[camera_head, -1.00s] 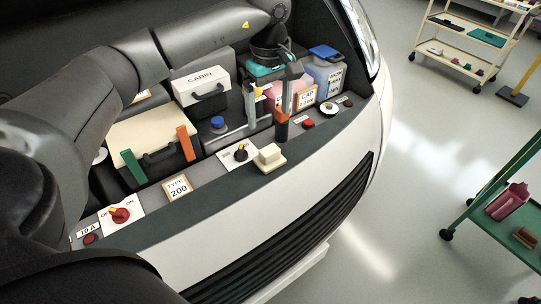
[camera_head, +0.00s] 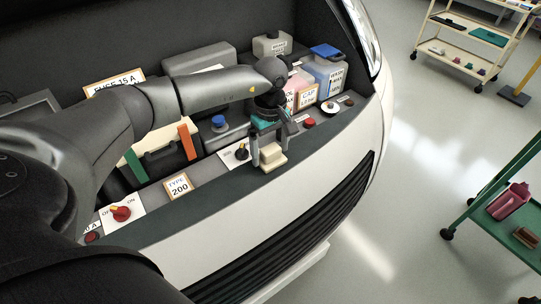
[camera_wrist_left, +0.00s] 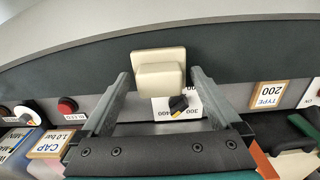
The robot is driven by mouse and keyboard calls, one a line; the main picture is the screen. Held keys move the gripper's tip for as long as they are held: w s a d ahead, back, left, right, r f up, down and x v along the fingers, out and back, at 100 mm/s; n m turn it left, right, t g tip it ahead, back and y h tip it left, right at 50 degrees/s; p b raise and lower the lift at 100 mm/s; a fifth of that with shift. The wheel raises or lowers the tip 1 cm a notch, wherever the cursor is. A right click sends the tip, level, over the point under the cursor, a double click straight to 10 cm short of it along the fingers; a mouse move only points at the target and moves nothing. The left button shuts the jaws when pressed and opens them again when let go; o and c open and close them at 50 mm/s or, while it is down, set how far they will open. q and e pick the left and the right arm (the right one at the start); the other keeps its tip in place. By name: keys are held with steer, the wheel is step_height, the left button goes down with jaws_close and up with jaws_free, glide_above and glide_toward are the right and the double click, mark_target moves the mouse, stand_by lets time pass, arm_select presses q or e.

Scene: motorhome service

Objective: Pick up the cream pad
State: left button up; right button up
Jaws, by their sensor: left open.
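The cream pad (camera_head: 271,159) sits on the dark front ledge of the motorhome's open bay, beside a black rotary knob. In the left wrist view the cream pad (camera_wrist_left: 160,72) is a pale block with a smaller raised block on it, showing between and just beyond the fingertips. My left gripper (camera_head: 270,156) is open and above the pad, one finger on each side of it. In the wrist view the left gripper (camera_wrist_left: 160,80) holds nothing, and I cannot tell whether a finger touches the pad. My right gripper is not in view.
The black knob (camera_wrist_left: 179,103) on a white scale plate is close to the pad. A red button (camera_head: 309,123), a TYPE 200 card (camera_head: 178,186) and a red switch (camera_head: 121,213) line the ledge. A blue-capped container (camera_head: 328,72) stands behind.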

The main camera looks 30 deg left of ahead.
arm_select(q)
steer(key=shift+c, duration=0.2)
steer(key=c, duration=1.4)
steer(key=shift+r, duration=0.15)
